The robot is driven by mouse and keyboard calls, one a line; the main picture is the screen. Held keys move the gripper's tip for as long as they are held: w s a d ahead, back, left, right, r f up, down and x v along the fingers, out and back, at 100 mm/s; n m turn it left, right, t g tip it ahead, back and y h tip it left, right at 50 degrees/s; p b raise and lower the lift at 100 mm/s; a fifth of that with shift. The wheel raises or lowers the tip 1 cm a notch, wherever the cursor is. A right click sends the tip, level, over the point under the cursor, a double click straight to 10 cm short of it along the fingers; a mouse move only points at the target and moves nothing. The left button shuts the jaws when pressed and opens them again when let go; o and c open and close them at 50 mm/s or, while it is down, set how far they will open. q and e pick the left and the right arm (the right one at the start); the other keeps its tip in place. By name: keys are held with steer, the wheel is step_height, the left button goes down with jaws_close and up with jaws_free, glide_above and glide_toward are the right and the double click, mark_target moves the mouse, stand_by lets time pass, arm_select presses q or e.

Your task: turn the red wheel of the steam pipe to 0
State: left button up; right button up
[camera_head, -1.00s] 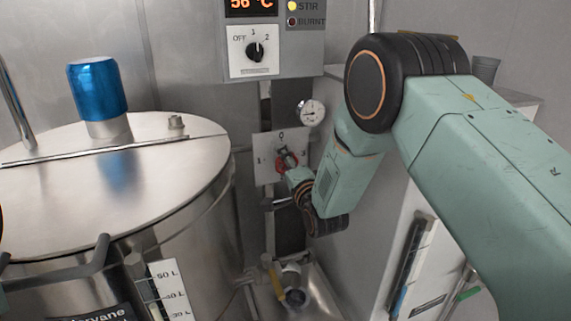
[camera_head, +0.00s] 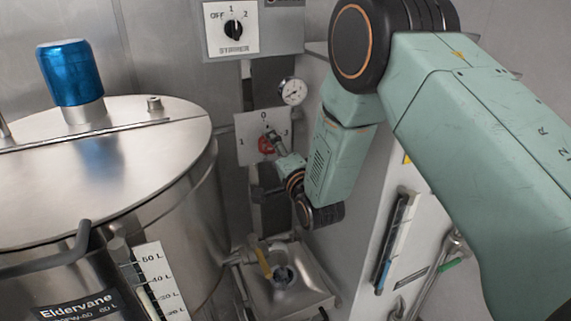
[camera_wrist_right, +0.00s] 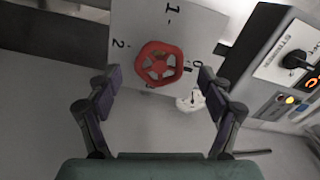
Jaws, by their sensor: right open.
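The red wheel (camera_head: 265,145) sits on a white plate (camera_head: 243,127) marked with numbers on the back wall; 0 is at the top, 1 at the left and 3 at the right. My right gripper (camera_head: 276,144) is at the wheel's right side in the head view. In the right wrist view the red wheel (camera_wrist_right: 160,63) shows whole, framed between the two spread fingers of the right gripper (camera_wrist_right: 160,77). The gripper is open and empty, with a gap on each side of the wheel. My left gripper is out of view.
A large steel kettle (camera_head: 150,185) with a blue-capped lid (camera_head: 70,75) stands at the left. A pressure gauge (camera_head: 292,91) is right above the plate. A stirrer switch box (camera_head: 232,29) hangs higher up.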

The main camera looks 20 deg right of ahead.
mark_target(269, 145)
steer(key=s, duration=0.7)
steer(key=shift+s, duration=0.4)
steer(key=shift+w+d, duration=0.1)
steer(key=shift+w, duration=0.05)
steer(key=w, duration=1.1)
steer(key=shift+w+a, duration=0.2)
steer(key=shift+w, duration=0.15)
